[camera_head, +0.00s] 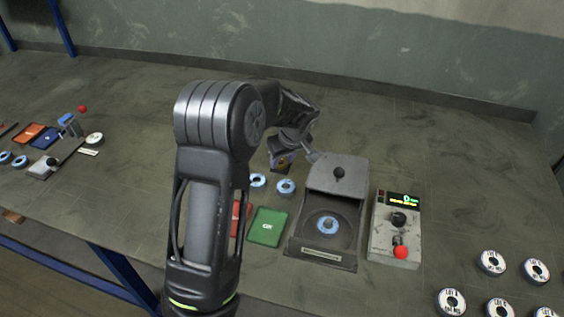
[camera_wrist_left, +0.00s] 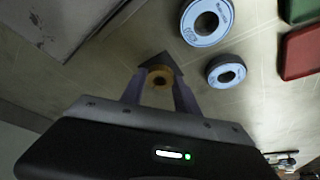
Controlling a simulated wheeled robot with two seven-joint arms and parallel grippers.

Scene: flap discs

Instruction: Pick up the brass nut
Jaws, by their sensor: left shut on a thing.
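The brass nut (camera_wrist_left: 160,77) is a small golden ring with a dark hole, seen in the left wrist view between my fingertips. My left gripper (camera_wrist_left: 158,88) is shut on it. A dark, angular piece (camera_wrist_left: 153,60) shows just behind the nut; I cannot tell whether they touch. In the head view my left gripper (camera_head: 282,160) is low over the table, behind two blue-and-white discs and left of the grey machine. The nut is too small to make out clearly there. My right gripper is not in view.
Two discs (camera_head: 286,187) (camera_head: 258,181) lie close to the gripper. A green pad (camera_head: 268,226), a partly hidden red pad (camera_head: 240,215), a grey machine (camera_head: 340,176) holding a disc, and a control box (camera_head: 394,250) stand nearer. Several discs lie at right. The table behind is clear.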

